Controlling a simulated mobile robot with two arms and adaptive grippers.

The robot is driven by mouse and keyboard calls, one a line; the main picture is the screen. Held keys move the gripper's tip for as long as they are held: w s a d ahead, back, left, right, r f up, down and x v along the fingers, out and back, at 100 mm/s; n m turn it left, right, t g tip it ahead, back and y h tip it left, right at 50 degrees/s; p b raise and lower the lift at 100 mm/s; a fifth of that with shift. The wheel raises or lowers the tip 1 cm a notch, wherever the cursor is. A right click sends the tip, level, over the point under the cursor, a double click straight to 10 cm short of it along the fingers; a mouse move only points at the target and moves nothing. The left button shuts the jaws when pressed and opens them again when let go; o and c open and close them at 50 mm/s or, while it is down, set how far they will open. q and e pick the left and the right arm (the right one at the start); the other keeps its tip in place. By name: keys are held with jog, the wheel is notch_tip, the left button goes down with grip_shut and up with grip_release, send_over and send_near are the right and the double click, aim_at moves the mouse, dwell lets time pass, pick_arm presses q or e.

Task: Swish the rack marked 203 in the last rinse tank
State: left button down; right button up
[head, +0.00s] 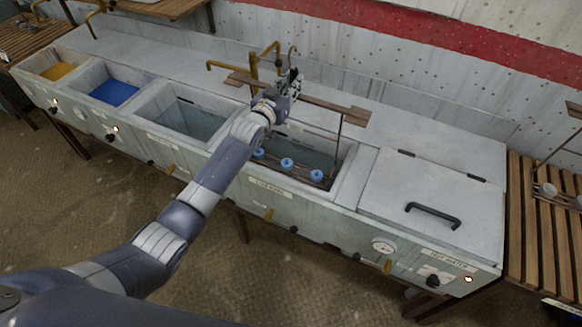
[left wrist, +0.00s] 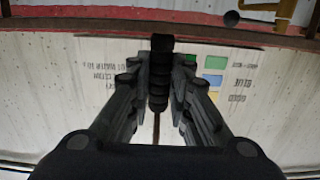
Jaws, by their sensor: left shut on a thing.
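A rack hangs from a long brown bar (head: 322,103) with thin uprights and a low tray that carries blue round pieces (head: 287,163). Its number is not readable. The rack's lower part is inside the tank labelled last rinse (head: 345,185), between the tank walls; I cannot tell how deep it sits in the liquid. My left gripper (head: 292,84) is shut on the rack's handle above the tank. The left wrist view shows the fingers closed around a black ribbed grip (left wrist: 160,75), with the bar (left wrist: 90,27) behind. My right gripper is not in view.
Left of this tank are a grey-water tank (head: 190,122), a blue tank (head: 113,92) and a yellow tank (head: 58,71). A closed lid with a black handle (head: 433,215) is at the right. Brass taps (head: 255,75) stand behind. Another rack (head: 560,197) is on the slatted table (head: 530,240).

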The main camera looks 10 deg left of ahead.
pick_arm(q)
notch_tip(320, 180, down, 7)
jog(key=b, duration=0.5)
jog(key=shift+s+r, duration=0.1)
jog(key=shift+s, duration=0.05)
jog(key=shift+s+a+p, duration=0.25)
jog(key=shift+s+p, duration=0.45)
jog(key=shift+p, duration=0.1)
jog(key=shift+w, duration=0.1)
